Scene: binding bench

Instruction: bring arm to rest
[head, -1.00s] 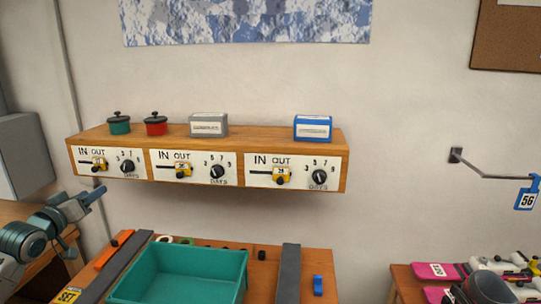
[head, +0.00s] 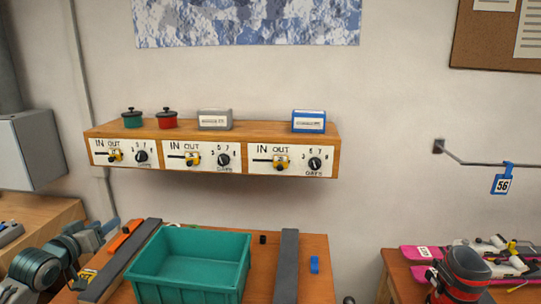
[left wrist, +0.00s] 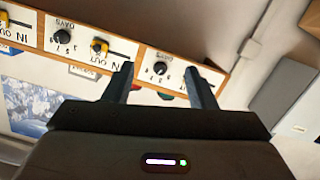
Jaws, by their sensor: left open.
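My left gripper (head: 108,229) is at the lower left in the head view, over the left end of the bench and below the wall shelf. In the left wrist view its two fingers (left wrist: 161,82) stand apart with nothing between them. Beyond them the shelf front (left wrist: 135,62) shows upside down. My right gripper is in neither view.
The wooden shelf (head: 240,133) carries two small pots and two boxes above three IN/OUT slider and dial panels. A teal bin (head: 190,290) sits on the bench between dark rails (head: 287,265).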

